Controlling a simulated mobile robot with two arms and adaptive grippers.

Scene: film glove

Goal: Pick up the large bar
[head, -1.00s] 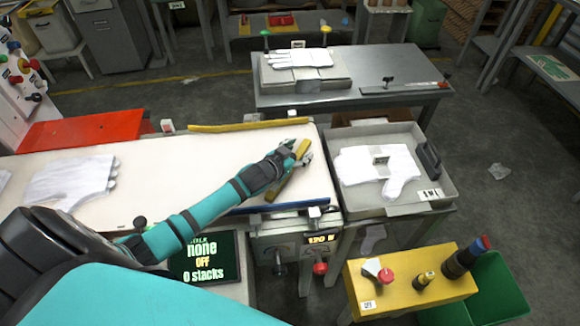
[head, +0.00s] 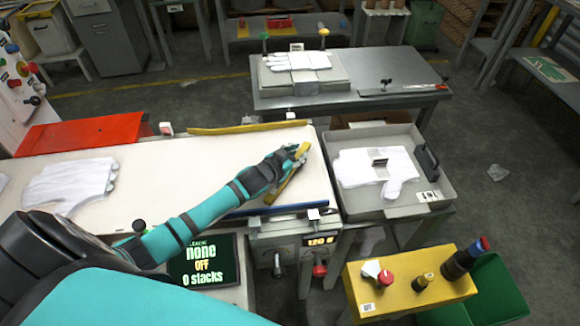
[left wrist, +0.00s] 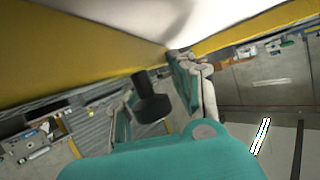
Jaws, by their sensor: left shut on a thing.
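A long yellow bar (head: 285,184) lies slanted at the right end of the white-topped table (head: 190,185). My left gripper (head: 295,159) is at the bar's upper part and is shut on it, partly covering it. From the head view I cannot tell whether the bar touches the table top. In the left wrist view, a wide yellow surface (left wrist: 80,50) fills the upper left, close to the fingers (left wrist: 160,95). My right gripper is in no view.
Another yellow strip (head: 245,127) runs along the table's back edge and a blue strip (head: 285,209) along its front. White gloves (head: 70,183) lie at left. A grey tray (head: 400,205) with a white glove (head: 377,172) stands at right, beside a yellow box with knobs (head: 400,303).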

